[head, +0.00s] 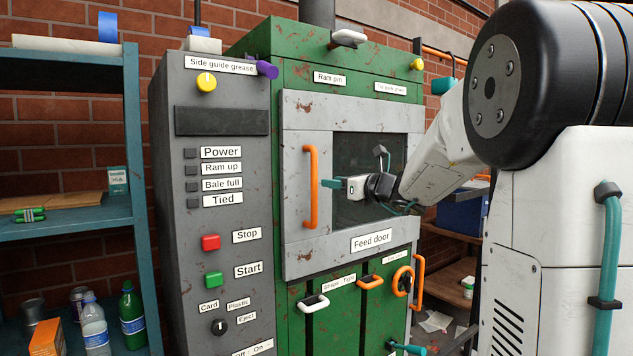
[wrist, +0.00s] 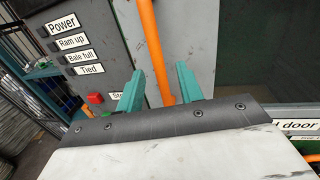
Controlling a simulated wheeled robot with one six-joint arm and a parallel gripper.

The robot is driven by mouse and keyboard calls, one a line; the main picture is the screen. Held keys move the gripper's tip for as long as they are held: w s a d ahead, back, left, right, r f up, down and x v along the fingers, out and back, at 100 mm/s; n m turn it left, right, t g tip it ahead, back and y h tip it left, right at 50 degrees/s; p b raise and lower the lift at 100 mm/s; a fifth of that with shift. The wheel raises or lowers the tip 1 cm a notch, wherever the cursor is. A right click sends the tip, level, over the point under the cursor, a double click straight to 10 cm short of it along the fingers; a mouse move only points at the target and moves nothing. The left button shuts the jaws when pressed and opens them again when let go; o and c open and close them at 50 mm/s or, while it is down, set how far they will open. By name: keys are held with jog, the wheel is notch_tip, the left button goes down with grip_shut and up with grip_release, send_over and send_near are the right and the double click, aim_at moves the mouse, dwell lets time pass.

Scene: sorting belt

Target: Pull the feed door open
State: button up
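The feed door (head: 372,246) is a worn grey frame with a dark window on the green machine, and it looks shut. Its handle (head: 311,187) is an upright orange bar on the door's left side. My gripper (head: 326,184) is just right of the handle's middle in the head view, with a small gap in the picture. In the wrist view, my gripper's teal fingers (wrist: 158,92) are spread, and the orange handle (wrist: 155,50) shows in the space between them. I cannot tell whether the bar is between the fingertips or just beyond them. Nothing is held.
A grey control panel (head: 220,290) with labelled buttons stands left of the door. A white handle (head: 313,304), an orange handle (head: 370,283) and an orange wheel (head: 402,281) sit below it. A blue shelf (head: 75,217) with bottles stands at far left.

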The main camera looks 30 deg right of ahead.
aim_at(316, 181)
jog(key=x, duration=0.8)
jog(key=shift+a+f, duration=0.1)
jog(key=shift+a, duration=0.2)
